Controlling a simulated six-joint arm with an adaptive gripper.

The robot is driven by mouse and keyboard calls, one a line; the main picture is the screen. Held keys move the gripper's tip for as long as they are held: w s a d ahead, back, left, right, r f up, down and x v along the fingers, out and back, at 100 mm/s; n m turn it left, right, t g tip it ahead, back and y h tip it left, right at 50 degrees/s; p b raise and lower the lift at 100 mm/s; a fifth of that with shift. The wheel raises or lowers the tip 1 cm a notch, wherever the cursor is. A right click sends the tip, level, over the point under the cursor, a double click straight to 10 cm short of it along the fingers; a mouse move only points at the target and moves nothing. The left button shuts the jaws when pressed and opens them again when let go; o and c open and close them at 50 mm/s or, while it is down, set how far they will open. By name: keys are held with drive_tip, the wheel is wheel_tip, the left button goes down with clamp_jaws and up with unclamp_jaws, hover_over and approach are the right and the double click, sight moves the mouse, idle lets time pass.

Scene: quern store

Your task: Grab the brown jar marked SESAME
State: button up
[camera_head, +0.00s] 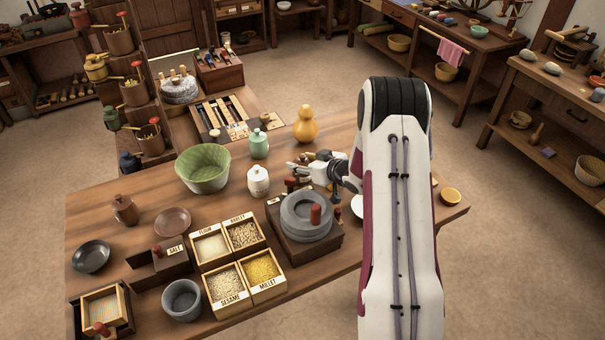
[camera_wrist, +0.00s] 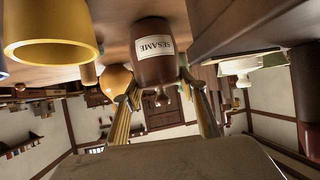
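The brown jar marked SESAME (camera_wrist: 153,62) stands on the table. The wrist view is upside down, so its base is at the top and its label faces me. My gripper (camera_wrist: 160,84) is open, with one finger on each side of the jar's lid end in that view. Whether the fingers touch the jar I cannot tell. In the head view my gripper (camera_head: 297,172) is low over the table behind the quern, pointing left. A small brown part at its fingers there seems to be the jar, mostly hidden.
The stone quern (camera_head: 307,216) is close in front of my gripper. A white lidded jar (camera_head: 258,182), a green jar (camera_head: 259,145) and a yellow gourd (camera_head: 305,127) stand nearby. A yellow vessel (camera_wrist: 52,38) is close in the wrist view. Labelled grain boxes (camera_head: 232,298) lie front left.

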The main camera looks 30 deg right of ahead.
clamp_jaws()
drive_tip(key=shift+r, duration=0.15)
drive_tip(key=shift+r, duration=4.95)
